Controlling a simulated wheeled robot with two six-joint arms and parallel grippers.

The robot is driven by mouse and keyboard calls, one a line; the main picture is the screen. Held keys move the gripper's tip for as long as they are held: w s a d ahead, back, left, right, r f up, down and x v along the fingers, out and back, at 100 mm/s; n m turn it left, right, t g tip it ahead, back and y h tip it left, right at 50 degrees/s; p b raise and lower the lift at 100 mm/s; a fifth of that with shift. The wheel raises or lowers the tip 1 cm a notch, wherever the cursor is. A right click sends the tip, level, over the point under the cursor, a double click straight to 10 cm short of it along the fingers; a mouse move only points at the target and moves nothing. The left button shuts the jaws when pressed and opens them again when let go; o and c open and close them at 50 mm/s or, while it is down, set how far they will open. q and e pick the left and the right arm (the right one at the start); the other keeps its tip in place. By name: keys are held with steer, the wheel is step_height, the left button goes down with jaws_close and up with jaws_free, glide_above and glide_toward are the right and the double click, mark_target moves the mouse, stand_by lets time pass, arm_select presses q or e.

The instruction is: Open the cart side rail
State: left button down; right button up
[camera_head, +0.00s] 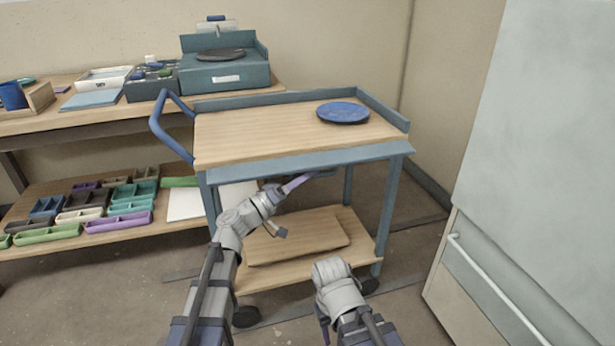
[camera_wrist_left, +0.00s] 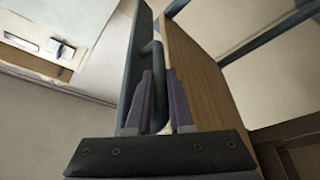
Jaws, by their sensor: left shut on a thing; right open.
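The cart (camera_head: 240,135) has a wooden top and a blue-grey frame. Its side rail (camera_head: 300,163) is the blue-grey band along the near long side; it does not stand above the top there. My left gripper (camera_head: 312,176) is at the underside of this band, near its middle. In the left wrist view its purple fingers are shut around the rail's dark handle bar (camera_wrist_left: 157,60), beside a long grey panel (camera_wrist_left: 137,75). My right gripper (camera_head: 323,322) is low in front of the cart, away from the rail; its fingers barely show, open.
A blue disc (camera_head: 343,112) lies on the cart top. A blue push handle (camera_head: 160,125) sticks out at the cart's left. A shelf with trays (camera_head: 130,207) stands at left, and a large pale cabinet (camera_head: 545,150) at right. A board (camera_head: 300,243) lies on the lower shelf.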

arm_select(q)
steer(key=n+p, duration=0.1)
steer(key=r+n+y+p, duration=0.1)
steer(key=p, duration=0.1)
steer(key=shift+s+d+r+n, duration=0.1)
steer(key=shift+s+r+n, duration=0.1)
steer(key=shift+s+n, duration=0.2)
steer(key=shift+n+y+p, duration=0.5)
steer(key=shift+n+p, duration=0.05)
steer(key=shift+n, duration=0.45)
steer(key=c, duration=1.1)
jaws_free()
steer(key=shift+b+v, duration=0.6)
steer(key=shift+v, duration=3.3)
steer(key=shift+d+f, duration=0.1)
